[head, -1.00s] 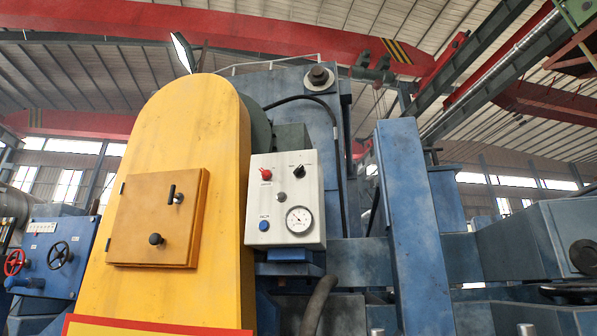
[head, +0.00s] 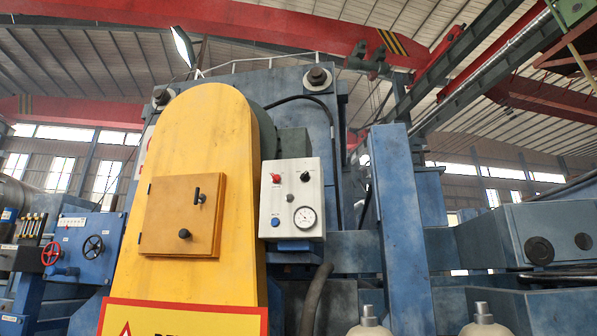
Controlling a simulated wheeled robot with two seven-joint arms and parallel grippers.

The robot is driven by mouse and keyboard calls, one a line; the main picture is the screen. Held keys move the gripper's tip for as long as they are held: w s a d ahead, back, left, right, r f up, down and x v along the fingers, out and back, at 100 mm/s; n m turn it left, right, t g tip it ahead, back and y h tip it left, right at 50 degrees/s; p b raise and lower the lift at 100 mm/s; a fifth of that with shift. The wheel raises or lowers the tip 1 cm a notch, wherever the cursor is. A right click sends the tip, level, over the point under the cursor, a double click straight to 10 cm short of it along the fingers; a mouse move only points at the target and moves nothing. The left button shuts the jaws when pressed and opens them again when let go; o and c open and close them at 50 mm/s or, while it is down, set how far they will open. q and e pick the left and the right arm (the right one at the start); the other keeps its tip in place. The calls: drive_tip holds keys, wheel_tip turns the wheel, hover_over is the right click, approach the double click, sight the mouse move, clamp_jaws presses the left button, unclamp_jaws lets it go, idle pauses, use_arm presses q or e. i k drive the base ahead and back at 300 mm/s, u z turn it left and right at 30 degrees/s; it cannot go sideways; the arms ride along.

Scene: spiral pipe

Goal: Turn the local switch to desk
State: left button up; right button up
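A white control box (head: 292,199) is mounted on the blue machine, just right of the yellow housing (head: 197,200). On its upper face are a red switch knob (head: 277,178) at left and a black switch knob (head: 305,177) at right. Below are a grey button (head: 290,197), a blue button (head: 276,222) and a round gauge (head: 305,217). The labels are too small to read, so I cannot tell which knob is the local switch or its setting.
A yellow panel door (head: 180,216) with black knobs is on the housing, above a red-bordered sign (head: 180,319). A blue post (head: 398,220) stands right of the box. A valve unit (head: 88,250) is at left.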

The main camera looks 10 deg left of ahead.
sight(305, 177)
drive_tip(key=z, duration=1.1)
drive_tip(key=i, duration=0.6)
drive_tip(key=u, duration=1.1)
